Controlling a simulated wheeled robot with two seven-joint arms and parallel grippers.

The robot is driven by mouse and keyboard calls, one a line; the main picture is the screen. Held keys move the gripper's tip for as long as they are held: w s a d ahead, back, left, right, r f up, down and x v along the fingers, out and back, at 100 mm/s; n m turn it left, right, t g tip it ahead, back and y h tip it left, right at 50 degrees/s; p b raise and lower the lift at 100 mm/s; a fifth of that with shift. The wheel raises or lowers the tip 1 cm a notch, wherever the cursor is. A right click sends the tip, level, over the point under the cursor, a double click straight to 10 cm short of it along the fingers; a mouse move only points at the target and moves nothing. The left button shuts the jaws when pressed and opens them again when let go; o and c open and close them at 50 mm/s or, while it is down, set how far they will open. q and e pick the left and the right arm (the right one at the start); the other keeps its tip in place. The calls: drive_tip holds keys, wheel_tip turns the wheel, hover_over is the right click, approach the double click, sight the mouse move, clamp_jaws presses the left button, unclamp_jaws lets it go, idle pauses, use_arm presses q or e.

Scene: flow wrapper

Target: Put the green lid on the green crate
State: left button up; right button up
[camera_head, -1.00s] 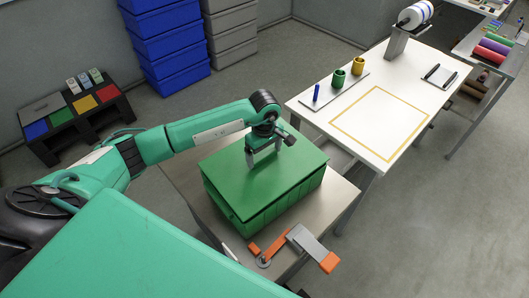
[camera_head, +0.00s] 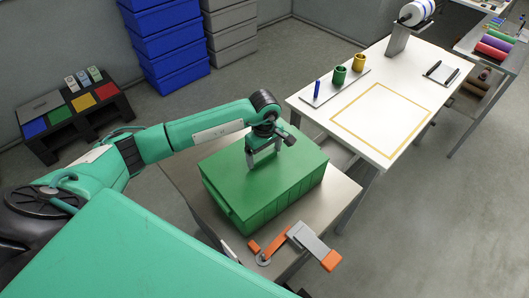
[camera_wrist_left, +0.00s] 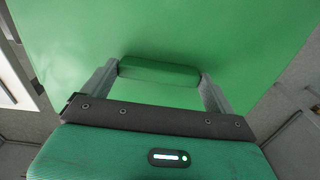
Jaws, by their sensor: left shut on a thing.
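The green lid (camera_head: 245,182) lies flat over the top of the green crate (camera_head: 272,209), its edges lined up with the walls and no clear gap showing. The crate stands on a small grey-brown table. My left gripper (camera_head: 264,163) points down at the middle of the lid and is shut on its raised handle. In the left wrist view the green handle (camera_wrist_left: 158,71) sits between the two fingers, with the lid's flat top (camera_wrist_left: 200,30) around it. The crate's inside is hidden. My right gripper is not in view.
An orange and grey tool (camera_head: 313,244) lies on the small table (camera_head: 341,195) in front of the crate. A white table (camera_head: 383,118) with a yellow outlined area, cups and a blue marker stands at right. Blue bins (camera_head: 170,45) stand behind.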

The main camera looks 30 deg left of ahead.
use_arm(q)
drive_tip(key=o, duration=0.9)
drive_tip(key=shift+r+b, duration=1.85)
drive_tip(key=shift+r, duration=5.1)
